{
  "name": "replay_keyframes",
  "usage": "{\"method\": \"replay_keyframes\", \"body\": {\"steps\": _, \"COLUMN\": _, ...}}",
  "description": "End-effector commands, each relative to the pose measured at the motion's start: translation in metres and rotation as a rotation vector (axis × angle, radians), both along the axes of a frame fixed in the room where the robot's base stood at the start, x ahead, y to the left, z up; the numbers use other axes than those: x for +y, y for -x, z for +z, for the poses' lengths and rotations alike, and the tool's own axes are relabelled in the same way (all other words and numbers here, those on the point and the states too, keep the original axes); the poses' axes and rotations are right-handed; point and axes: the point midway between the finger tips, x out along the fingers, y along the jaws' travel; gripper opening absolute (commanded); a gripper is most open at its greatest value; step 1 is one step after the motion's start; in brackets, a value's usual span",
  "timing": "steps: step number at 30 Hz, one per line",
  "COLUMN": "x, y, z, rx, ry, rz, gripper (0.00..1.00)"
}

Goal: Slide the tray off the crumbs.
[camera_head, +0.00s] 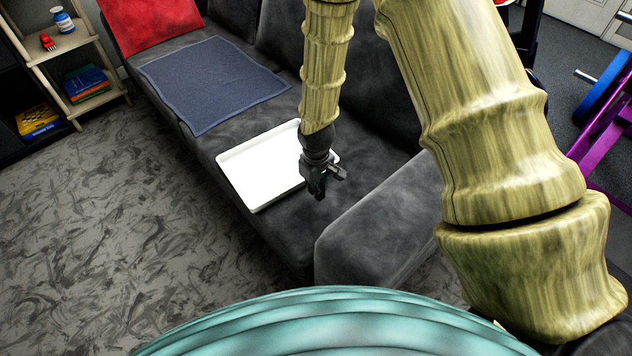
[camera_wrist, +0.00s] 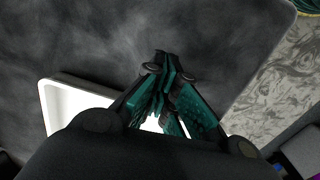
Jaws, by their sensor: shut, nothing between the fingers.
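A white rectangular tray (camera_head: 258,165) with a low rim lies on the dark grey sofa seat. Its right end is partly hidden behind my gripper. My gripper (camera_head: 319,192) is shut and empty, over or beside the tray's right end. In the wrist view my gripper (camera_wrist: 168,85) has its teal-padded fingertips together, pointing past the tray's edge over bare sofa fabric. The tray (camera_wrist: 70,103) shows there behind and under the fingers. I cannot tell whether the fingers touch the tray. No crumbs are visible in either view.
The dark grey sofa (camera_head: 290,228) has an armrest (camera_head: 375,235) near my gripper. A blue-grey cloth (camera_head: 212,82) lies beyond the tray, with a red cushion (camera_head: 150,22) farther off. A wooden shelf (camera_head: 75,62) stands at the far left. The patterned carpet in front is clear.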

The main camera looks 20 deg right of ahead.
Motion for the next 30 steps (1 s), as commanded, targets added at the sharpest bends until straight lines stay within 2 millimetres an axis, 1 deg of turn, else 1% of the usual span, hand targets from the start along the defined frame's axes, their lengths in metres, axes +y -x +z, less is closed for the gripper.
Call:
{"method": "replay_keyframes", "body": {"steps": 1, "x": 0.0, "y": 0.001, "z": -0.011, "rx": 0.002, "ry": 0.001, "rz": 0.001, "gripper": 0.0}}
{"method": "replay_keyframes", "body": {"steps": 3, "x": 0.0, "y": 0.001, "z": -0.022, "rx": 0.003, "ry": 0.001, "rz": 0.001, "gripper": 0.0}}
{"method": "replay_keyframes", "body": {"steps": 5, "x": 0.0, "y": 0.0, "z": -0.031, "rx": 0.002, "ry": 0.001, "rz": 0.001, "gripper": 0.0}}
{"method": "replay_keyframes", "body": {"steps": 6, "x": 0.001, "y": -0.004, "z": -0.032, "rx": -0.002, "ry": 0.0, "rz": 0.001, "gripper": 0.0}}
{"method": "replay_keyframes", "body": {"steps": 9, "x": 0.007, "y": -0.018, "z": -0.03, "rx": -0.003, "ry": -0.001, "rz": 0.002, "gripper": 0.0}}
{"method": "replay_keyframes", "body": {"steps": 15, "x": 0.013, "y": -0.033, "z": -0.03, "rx": 0.0, "ry": 0.0, "rz": 0.001, "gripper": 0.0}}
{"method": "replay_keyframes", "body": {"steps": 20, "x": 0.015, "y": -0.037, "z": -0.03, "rx": 0.0, "ry": 0.0, "rz": 0.001, "gripper": 0.0}}
{"method": "replay_keyframes", "body": {"steps": 30, "x": 0.014, "y": -0.038, "z": -0.029, "rx": 0.0, "ry": 0.0, "rz": -0.003, "gripper": 0.0}}
